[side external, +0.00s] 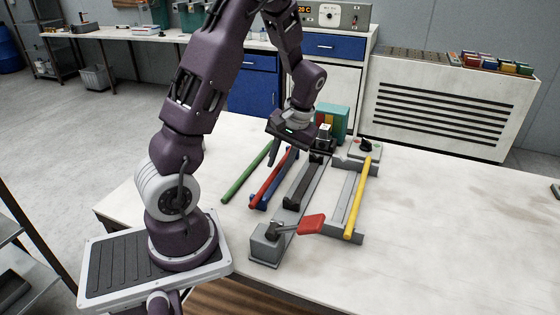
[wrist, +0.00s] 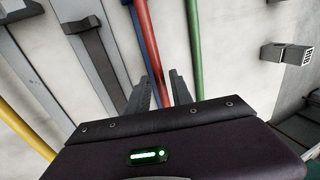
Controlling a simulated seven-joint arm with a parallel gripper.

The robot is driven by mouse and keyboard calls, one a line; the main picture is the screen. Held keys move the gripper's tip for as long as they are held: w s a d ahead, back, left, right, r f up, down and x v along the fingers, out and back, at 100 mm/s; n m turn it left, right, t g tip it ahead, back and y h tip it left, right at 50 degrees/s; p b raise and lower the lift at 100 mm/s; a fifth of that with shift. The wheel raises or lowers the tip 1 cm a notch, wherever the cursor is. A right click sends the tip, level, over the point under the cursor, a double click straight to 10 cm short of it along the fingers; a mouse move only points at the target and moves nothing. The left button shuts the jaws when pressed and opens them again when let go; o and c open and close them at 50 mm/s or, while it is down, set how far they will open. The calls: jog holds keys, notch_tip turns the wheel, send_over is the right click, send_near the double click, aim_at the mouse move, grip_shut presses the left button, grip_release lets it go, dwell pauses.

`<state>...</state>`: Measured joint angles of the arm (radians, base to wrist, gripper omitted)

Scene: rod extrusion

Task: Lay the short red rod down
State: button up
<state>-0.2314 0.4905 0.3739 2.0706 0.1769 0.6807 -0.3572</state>
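The red rod (side external: 268,183) lies lengthwise at the blue rack (side external: 259,202), between the green rod and the grey extrusion fixture. In the wrist view the red rod (wrist: 152,40) runs down between my fingers. My gripper (side external: 281,155) is over the far end of the rod, pointing down. In the wrist view my gripper (wrist: 160,78) has its fingertips apart, one on each side of the rod, with a gap showing. Whether the fingers are level with the rod or above it is unclear. The rod's far end is hidden by my gripper.
A green rod (side external: 246,175) lies to the left. The grey fixture (side external: 265,242) with a red-handled lever (side external: 311,224) is to the right, and a yellow rod (side external: 357,200) lies on a grey rack beyond it. The table's right side is clear.

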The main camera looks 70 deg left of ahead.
jog(key=shift+o, duration=0.7)
jog(key=v, duration=0.7)
